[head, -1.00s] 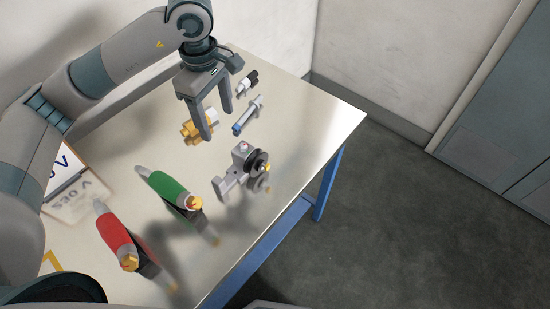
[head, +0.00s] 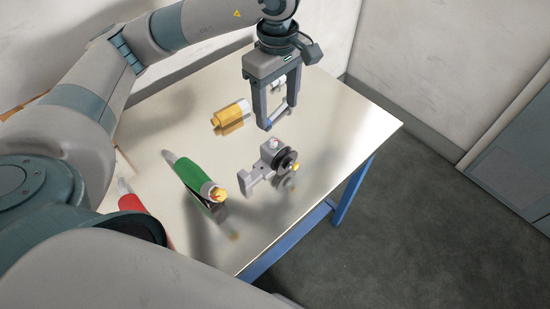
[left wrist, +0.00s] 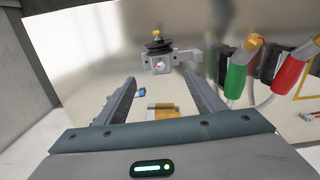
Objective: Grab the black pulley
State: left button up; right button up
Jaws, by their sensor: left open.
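The black pulley (head: 286,158) is a dark disc on the side of a grey bracket (head: 250,180) with a yellow tip at its centre. It stands on the table near the right edge. In the left wrist view the pulley (left wrist: 158,47) shows at the top middle, beyond my fingertips. My left gripper (head: 280,116) is open and empty, pointing down just behind the bracket in the head view, apart from the pulley. Its fingers also show in the left wrist view (left wrist: 160,80). My right gripper is not in view.
A yellow-and-white part (head: 231,117) lies left of my left gripper. A blue-ended rod (head: 273,123) is partly hidden by its fingers. A green-bodied tool (head: 190,176) and a red one (head: 135,205) lie to the left. The table (head: 340,120) is bare at right.

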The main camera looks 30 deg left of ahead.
pick_arm(q)
jog(key=p, duration=0.4)
send_near(276, 149)
notch_tip(276, 149, down, 6)
jog(key=shift+w+r, duration=0.15)
jog(key=shift+r, duration=0.1)
jog(key=shift+f, duration=0.8)
jog(key=shift+p, duration=0.3)
jog(key=shift+f+p, duration=0.85)
jog(key=shift+p, duration=0.1)
notch_tip(276, 149, down, 2)
jog(key=shift+f+p, duration=0.1)
jog(key=shift+p, duration=0.45)
jog(key=shift+f, duration=0.65)
